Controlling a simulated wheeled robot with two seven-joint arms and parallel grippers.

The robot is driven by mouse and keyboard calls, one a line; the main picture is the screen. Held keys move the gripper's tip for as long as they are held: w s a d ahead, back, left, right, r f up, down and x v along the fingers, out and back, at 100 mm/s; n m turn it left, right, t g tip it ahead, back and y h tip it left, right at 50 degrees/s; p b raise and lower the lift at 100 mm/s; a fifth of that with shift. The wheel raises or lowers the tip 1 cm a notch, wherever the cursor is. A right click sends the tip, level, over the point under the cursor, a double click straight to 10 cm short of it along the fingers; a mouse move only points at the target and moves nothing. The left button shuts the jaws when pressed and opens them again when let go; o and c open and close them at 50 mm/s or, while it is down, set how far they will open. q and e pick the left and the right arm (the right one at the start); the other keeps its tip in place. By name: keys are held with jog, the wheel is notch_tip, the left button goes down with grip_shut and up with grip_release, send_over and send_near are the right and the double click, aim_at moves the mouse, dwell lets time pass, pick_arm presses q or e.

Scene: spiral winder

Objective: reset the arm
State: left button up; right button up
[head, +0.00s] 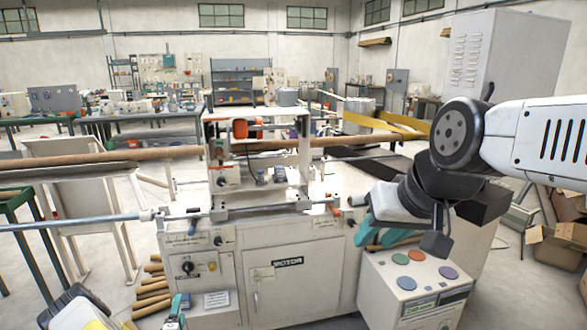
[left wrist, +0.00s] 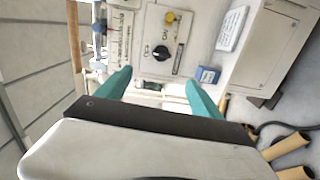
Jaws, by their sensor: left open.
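My left gripper (head: 175,312) is at the bottom left of the head view, low in front of the winder (head: 330,270), and is mostly cut off. In the left wrist view its teal fingers (left wrist: 160,92) are spread apart with nothing between them. The winder's panel with a black knob (left wrist: 161,53) and a yellow button (left wrist: 171,18) lies beyond the fingers. My right gripper (head: 378,232) has teal fingers and hangs beside the winder's right front, above a control box (head: 415,285). Its fingers are partly hidden, so I cannot tell its opening.
A long cardboard tube (head: 100,157) runs across the left, and a metal rod (head: 75,222) sticks out below it. Several tubes (head: 152,292) lie on the floor left of the winder. Cardboard boxes (head: 560,245) stand at the right. A green-framed table (head: 20,205) is at the far left.

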pick_arm(q)
jog(key=w+d+r+m+g+h, duration=0.15)
jog(key=w+r+m, duration=0.35)
jog(key=r, duration=0.5)
jog(key=w+d+r+m+g+h, duration=0.15)
jog(key=w+r+m, duration=0.25)
jog(key=w+r, duration=0.45)
jog(key=s+d+r+m+g, duration=0.2)
jog(key=s+d+r, duration=0.15)
jog(key=r, duration=0.65)
jog(key=s+d+r+m+g, duration=0.1)
jog(key=s+d+r+m, duration=0.2)
jog(key=r, duration=0.8)
jog(key=s+d+r+m+g, duration=0.1)
jog(key=s+d+r+m, duration=0.1)
jog(key=s+d+r, duration=0.5)
jog(key=s+d+r+m+g, duration=0.1)
jog(key=s+d+r+g, duration=0.15)
jog(key=s+r, duration=0.55)
jog(key=s+d+m+h, duration=0.1)
jog(key=s+d, duration=0.2)
jog(key=s, duration=0.7)
jog(key=s+d+m+g+h, duration=0.1)
jog(key=s+d, duration=0.3)
jog(key=s, duration=0.7)
jog(key=shift+s+d+f+m+h, duration=0.25)
jog(key=shift+d+f+m+h, duration=0.1)
jog(key=shift+m, duration=0.35)
jog(key=shift+g, duration=0.25)
